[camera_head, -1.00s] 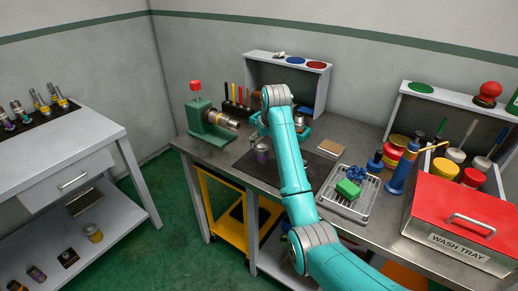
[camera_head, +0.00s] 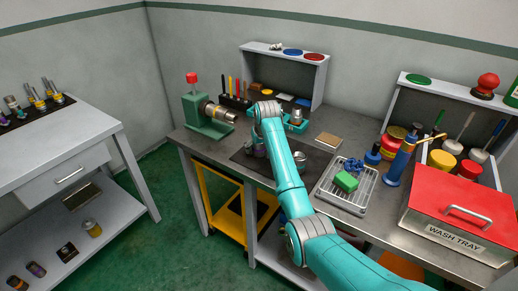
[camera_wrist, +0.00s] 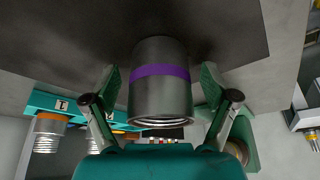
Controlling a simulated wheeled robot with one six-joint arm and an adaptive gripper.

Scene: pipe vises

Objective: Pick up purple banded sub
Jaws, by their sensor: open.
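The purple banded sub (camera_wrist: 160,100) is a grey metal cylinder with a purple band and a threaded end, seen close up in the wrist view. It stands on the dark mat (camera_wrist: 190,20). My gripper (camera_wrist: 160,74) is open, with one finger on each side of the sub and a visible gap at each side. In the head view the sub (camera_head: 259,151) is small and partly hidden by my arm.
Another metal piece (camera_head: 299,158) is on the mat to the right. A teal tray (camera_wrist: 65,102) holds orange-banded pieces. A green vise (camera_head: 206,118) stands to the left. A wire rack (camera_head: 345,190) with a green block and the red wash tray (camera_head: 460,205) are to the right.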

